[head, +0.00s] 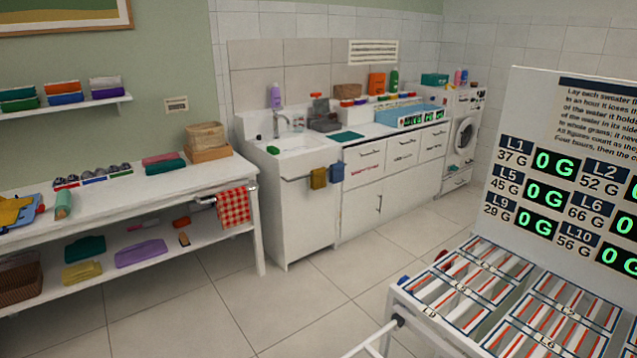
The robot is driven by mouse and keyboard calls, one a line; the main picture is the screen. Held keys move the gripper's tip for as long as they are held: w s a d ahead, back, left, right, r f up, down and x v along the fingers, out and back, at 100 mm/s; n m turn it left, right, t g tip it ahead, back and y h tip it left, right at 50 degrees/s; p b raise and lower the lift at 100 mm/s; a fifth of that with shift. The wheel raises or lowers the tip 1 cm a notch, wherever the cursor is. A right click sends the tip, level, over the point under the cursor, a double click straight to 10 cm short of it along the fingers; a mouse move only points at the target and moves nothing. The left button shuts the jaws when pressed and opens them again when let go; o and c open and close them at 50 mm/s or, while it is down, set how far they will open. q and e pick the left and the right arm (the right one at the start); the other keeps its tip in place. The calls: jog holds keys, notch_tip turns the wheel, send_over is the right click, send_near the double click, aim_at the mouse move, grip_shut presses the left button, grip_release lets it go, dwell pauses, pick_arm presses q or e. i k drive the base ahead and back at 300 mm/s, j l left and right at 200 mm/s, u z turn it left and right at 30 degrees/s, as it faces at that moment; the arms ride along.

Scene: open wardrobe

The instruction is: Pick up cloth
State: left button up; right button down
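A red-and-white checkered cloth (233,207) hangs at the right end of the white table on the left. A mustard-yellow cloth (318,178) and a blue cloth (337,173) hang side by side from a rail on the front of the sink cabinet. Folded cloth-like items, one teal (85,249), one yellow (82,272) and one purple (141,254), lie on the table's lower shelf. I cannot tell which cloth is meant. Neither of my grippers shows in the head view.
The white table (150,192) carries a wicker-like box (206,137) and folded items. A sink (288,146) and counter stand at the back. A rack with slatted trays (470,275) and a display board (560,170) fills the right. Tiled floor (300,310) between is clear.

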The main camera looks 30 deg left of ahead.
aim_at(318, 180)
jog(key=i+j, duration=0.2)
jog(key=j, duration=0.2)
jog(key=i+j+z, duration=0.1)
jog(key=j, duration=0.25)
jog(key=i+j, duration=0.3)
jog(key=i+j+z, duration=0.1)
jog(key=j, duration=0.4)
jog(key=i+j, duration=0.3)
jog(key=i+j+z, duration=0.1)
jog(key=j, duration=0.4)
jog(key=i+j, duration=0.25)
jog(key=j, duration=0.2)
jog(key=i+j+z, duration=0.1)
jog(key=j, duration=0.3)
